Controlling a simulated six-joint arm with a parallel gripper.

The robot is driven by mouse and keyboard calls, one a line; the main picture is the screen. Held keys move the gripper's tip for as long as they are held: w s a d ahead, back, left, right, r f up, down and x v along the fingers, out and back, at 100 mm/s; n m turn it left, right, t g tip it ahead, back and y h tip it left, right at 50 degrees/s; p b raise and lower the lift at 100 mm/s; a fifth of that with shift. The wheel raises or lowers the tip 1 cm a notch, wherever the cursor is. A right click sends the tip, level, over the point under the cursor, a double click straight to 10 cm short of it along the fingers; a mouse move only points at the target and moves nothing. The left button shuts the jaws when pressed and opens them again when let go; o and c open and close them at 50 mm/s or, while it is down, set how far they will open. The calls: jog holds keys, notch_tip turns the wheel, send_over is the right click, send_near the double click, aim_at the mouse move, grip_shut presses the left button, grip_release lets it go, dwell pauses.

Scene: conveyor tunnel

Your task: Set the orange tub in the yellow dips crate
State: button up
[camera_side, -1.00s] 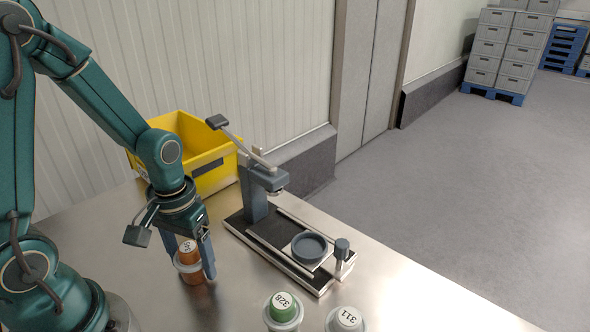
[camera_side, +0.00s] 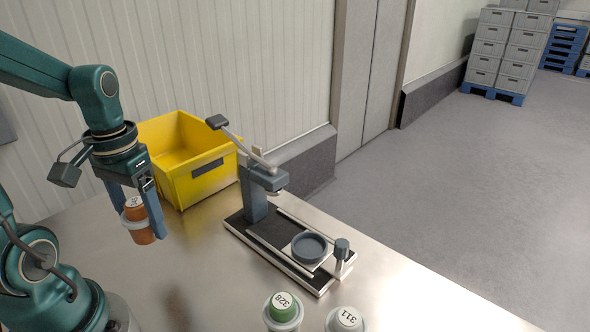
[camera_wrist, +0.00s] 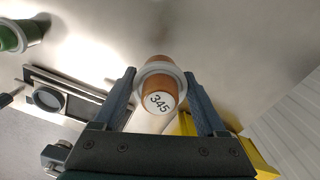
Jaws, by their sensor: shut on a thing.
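The orange tub (camera_side: 140,226) has a pale rim and a white label on top. The label reads 345 in the wrist view (camera_wrist: 160,101). My gripper (camera_side: 144,218) is shut on the tub, with one finger on each side, and appears to hold it above the metal table. The yellow dips crate (camera_side: 197,185) stands at the back of the table against the wall, behind and to the right of my gripper. Its inside looks empty where it shows. Part of the crate (camera_wrist: 258,160) shows behind my gripper at lower right in the wrist view.
A lever press with a round dark cup (camera_side: 309,247) stands right of the crate, its raised handle (camera_side: 217,122) close to the crate's right side. A green-topped tub (camera_side: 283,308) and a grey-white tub (camera_side: 345,319) stand at the front. The table's middle is clear.

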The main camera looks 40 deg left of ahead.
jog(key=s+a+r, duration=0.2)
jog(key=a+r, duration=0.1)
jog(key=a, duration=0.1)
jog(key=w+a+r, duration=0.3)
jog(key=w+a, duration=0.8)
jog(key=shift+w+a+f, duration=0.5)
jog(key=shift+w+f, duration=0.7)
jog(key=shift+f, duration=1.05)
jog(key=shift+w+a+f, duration=0.5)
jog(key=shift+w+f, duration=0.75)
jog(key=shift+f, duration=0.95)
jog(key=shift+w+a+f, duration=0.5)
jog(key=shift+w+f, duration=0.7)
jog(key=shift+f, duration=1.05)
jog(key=shift+f, duration=0.1)
jog(key=o, duration=1.5)
jog(key=shift+f, duration=0.1)
